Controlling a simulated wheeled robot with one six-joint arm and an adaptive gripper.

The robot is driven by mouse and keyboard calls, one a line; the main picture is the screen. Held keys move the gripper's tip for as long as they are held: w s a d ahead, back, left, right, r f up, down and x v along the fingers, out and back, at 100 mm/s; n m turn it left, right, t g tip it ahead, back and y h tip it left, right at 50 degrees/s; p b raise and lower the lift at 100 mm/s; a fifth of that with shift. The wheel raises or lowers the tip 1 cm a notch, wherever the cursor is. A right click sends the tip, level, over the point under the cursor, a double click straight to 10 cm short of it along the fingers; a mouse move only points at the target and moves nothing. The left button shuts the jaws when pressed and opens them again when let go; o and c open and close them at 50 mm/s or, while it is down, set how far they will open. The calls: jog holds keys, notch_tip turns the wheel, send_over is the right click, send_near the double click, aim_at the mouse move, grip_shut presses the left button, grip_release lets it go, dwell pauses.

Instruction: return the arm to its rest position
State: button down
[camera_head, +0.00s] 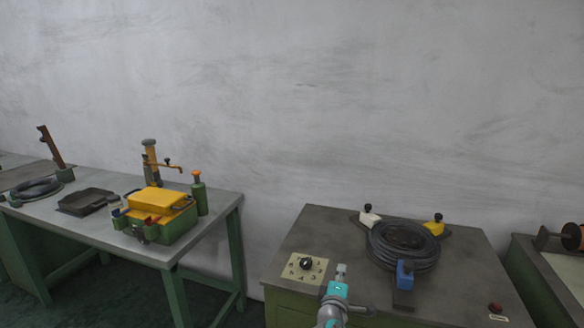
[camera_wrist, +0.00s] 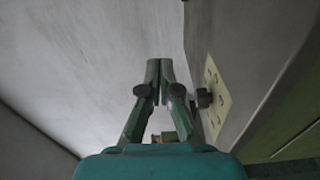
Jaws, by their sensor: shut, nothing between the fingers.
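My gripper (camera_head: 341,271) shows at the bottom of the head view, in front of the near cabinet (camera_head: 322,225) and just right of its dial plate (camera_head: 296,272). In the wrist view my gripper (camera_wrist: 160,68) points away from the camera with its fingertips together. Nothing shows between the fingers. The dial plate (camera_wrist: 218,95) also appears in the wrist view, right of the fingers. Most of my arm is outside the head view.
A black coil (camera_head: 403,245) lies on the cabinet top among white, yellow and blue knobbed arms. A green table (camera_head: 225,199) at left holds a yellow-topped box (camera_head: 160,200) and a green bottle (camera_head: 199,195). Another machine (camera_head: 550,270) stands at right. A grey wall closes the back.

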jog(key=s+d+f+m+g+y, duration=0.1)
jog(key=s+f+y, duration=0.1)
jog(key=s+f, duration=0.85)
jog(key=s+d+f+m+y, duration=0.1)
jog(key=s+f+m+y, duration=0.1)
jog(key=s+f, duration=0.85)
jog(key=s+d+m+g+y, duration=0.1)
jog(key=s+m, duration=0.2)
jog(key=s, duration=2)
jog(key=s+r+m, duration=0.4)
jog(key=s+r, duration=0.3)
jog(key=s, duration=0.4)
jog(key=s+d+r+m, duration=0.1)
jog(key=s+r+m, duration=0.3)
jog(key=s+r, duration=0.4)
jog(key=s, duration=0.3)
jog(key=shift+s+d+r+g, duration=0.15)
jog(key=shift+s+g, duration=0.15)
jog(key=shift+s, duration=0.1)
